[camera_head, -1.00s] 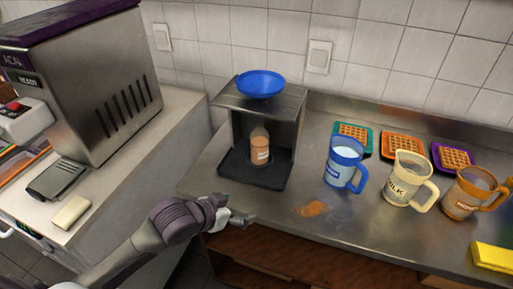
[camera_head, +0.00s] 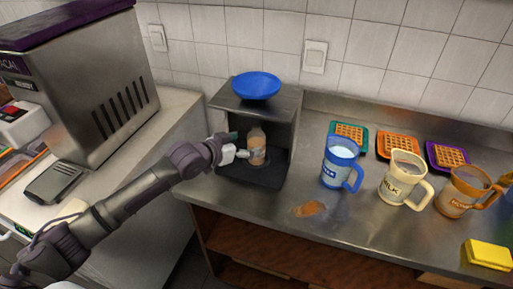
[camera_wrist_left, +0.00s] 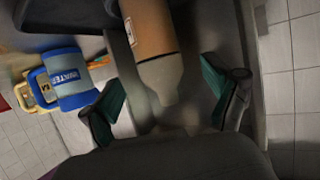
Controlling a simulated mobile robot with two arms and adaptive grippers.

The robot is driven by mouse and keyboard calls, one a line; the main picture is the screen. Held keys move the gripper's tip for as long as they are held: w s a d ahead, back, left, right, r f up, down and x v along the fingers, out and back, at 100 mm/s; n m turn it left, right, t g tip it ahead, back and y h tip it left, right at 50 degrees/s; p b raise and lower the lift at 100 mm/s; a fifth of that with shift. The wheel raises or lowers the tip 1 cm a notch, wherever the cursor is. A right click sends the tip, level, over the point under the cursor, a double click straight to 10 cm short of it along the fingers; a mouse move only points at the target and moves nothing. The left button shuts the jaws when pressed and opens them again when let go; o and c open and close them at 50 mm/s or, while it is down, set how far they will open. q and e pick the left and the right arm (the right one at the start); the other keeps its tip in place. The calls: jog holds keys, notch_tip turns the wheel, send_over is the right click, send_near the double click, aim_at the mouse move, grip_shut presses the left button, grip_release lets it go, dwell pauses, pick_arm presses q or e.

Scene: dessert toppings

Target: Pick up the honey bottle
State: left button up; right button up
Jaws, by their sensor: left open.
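The honey bottle (camera_head: 257,150), a small clear bottle with orange-brown contents, stands upright in the open bay of the dark metal stand (camera_head: 272,112). Its label is too small to read. My left gripper (camera_head: 240,146) is open at the bottle's left side, pointing right into the bay. In the left wrist view the bottle (camera_wrist_left: 153,45) shows between the spread fingers (camera_wrist_left: 164,95), its narrow neck toward the palm side of the picture. I see a gap on each side and no grip. My right gripper is in no view.
A blue bowl (camera_head: 257,86) rests on top of the stand. To the right are a blue mug (camera_head: 340,160), a cream mug (camera_head: 400,178) and an orange-brown mug (camera_head: 462,193). Waffles on coloured trays (camera_head: 398,145) lie behind them. A yellow sponge (camera_head: 488,254) lies at the front right.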

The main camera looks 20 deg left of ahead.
aim_at(256, 140)
pick_arm(q)
jog(key=shift+w+d+f, duration=0.1)
jog(key=shift+w+d, duration=0.1)
jog(key=shift+w, duration=0.25)
jog(key=shift+p+x, duration=0.65)
jog(key=shift+x, duration=1.7)
jog(key=shift+s, duration=0.1)
jog(key=shift+c, duration=0.2)
jog(key=c, duration=1.6)
jog(key=shift+o, duration=0.2)
